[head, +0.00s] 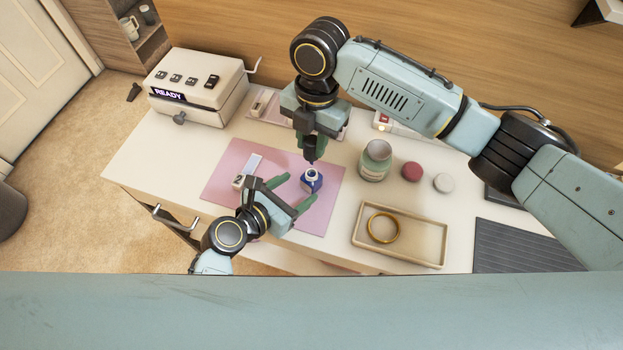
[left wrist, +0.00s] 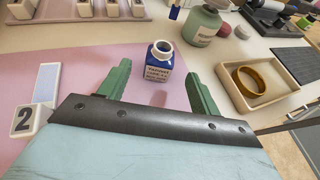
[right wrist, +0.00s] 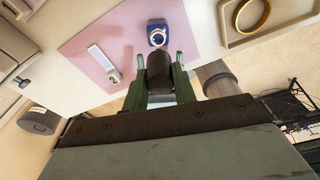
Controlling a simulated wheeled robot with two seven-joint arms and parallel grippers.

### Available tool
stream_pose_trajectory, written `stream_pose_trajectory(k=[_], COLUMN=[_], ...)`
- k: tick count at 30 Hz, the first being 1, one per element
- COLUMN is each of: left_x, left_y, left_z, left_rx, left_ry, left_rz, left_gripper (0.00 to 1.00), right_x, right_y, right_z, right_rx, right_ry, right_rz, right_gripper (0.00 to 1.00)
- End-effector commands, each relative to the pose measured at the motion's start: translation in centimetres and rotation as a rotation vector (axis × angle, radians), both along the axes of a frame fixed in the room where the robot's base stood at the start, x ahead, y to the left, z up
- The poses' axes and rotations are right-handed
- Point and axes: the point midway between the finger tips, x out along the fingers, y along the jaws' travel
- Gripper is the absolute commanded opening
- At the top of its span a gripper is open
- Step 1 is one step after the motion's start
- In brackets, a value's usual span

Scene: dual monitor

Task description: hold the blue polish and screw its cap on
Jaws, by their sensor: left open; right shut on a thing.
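The blue polish bottle (head: 311,182) stands upright and uncapped on the pink mat (head: 225,182), its white neck open at the top. In the left wrist view the bottle (left wrist: 158,64) shows a printed label. My left gripper (head: 296,190) is open, with its green fingers on either side of the bottle and a gap to each. My right gripper (head: 311,150) points down above the bottle and is shut on the dark cap (right wrist: 158,70). The cap is apart from the neck. In the head view the fingers mostly hide it.
A tray (head: 361,238) with a gold ring (head: 383,228) stands right of the mat. A green-grey jar (head: 375,160), a red lid (head: 412,171) and a white one (head: 444,182) stand behind it. A number 2 marker (left wrist: 22,121) lies on the mat's left. A READY machine (head: 200,88) stands back left.

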Motion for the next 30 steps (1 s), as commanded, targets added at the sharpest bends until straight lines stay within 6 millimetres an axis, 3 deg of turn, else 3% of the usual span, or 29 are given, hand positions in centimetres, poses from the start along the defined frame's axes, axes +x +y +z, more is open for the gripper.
stream_pose_trajectory(k=[3, 12, 28, 30], left_x=[1.8, 4.9, 5.9, 5.9], left_y=[-1.5, -4.2, -5.1, -5.1], left_z=[-0.9, -2.7, -3.3, -3.3], left_rx=[0.000, 0.001, 0.002, 0.002], left_ry=[-0.001, -0.001, -0.001, -0.001], left_rz=[-0.001, 0.000, 0.000, 0.000], left_gripper=[0.64, 0.64, 0.64, 0.57], right_x=[0.0, 0.0, 0.0, 0.0], right_y=[0.0, 0.0, 0.0, 0.0], right_z=[0.0, 0.0, 0.0, 0.0], right_rx=[0.000, 0.000, 0.000, 0.000], right_ry=[0.000, 0.000, 0.000, 0.000], right_rz=[0.000, 0.000, 0.000, 0.000], right_gripper=[0.00, 0.00, 0.00, 0.00])
